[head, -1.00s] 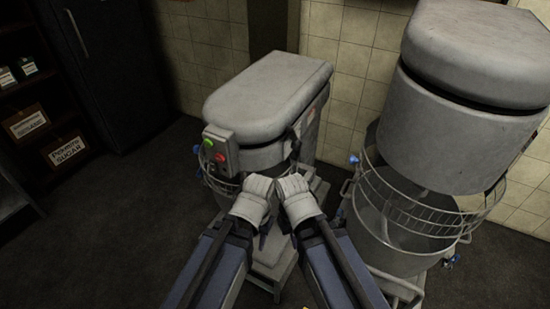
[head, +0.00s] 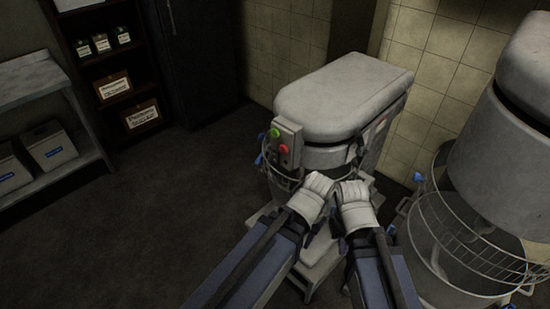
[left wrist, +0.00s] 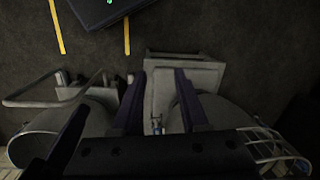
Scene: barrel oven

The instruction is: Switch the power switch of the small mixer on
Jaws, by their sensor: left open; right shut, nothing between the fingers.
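The small mixer (head: 340,95) stands ahead of me, with a grey rounded top. Its control box (head: 287,140) is on its left front corner, with a green button (head: 275,133) and a red button (head: 283,149). I cannot tell the switch's state. My right gripper (head: 340,226) is shut and empty, low in front of the mixer, right of the control box. My left gripper is largely hidden behind its own wrist in the head view; in the left wrist view it (left wrist: 158,76) is open and empty. Both are apart from the buttons.
A larger mixer (head: 500,130) with a wire guard (head: 465,235) stands close on the right. A metal shelf (head: 40,85) with boxes and a dark rack (head: 110,60) with labelled goods stand at the left. The floor (head: 150,220) left of the mixer is clear.

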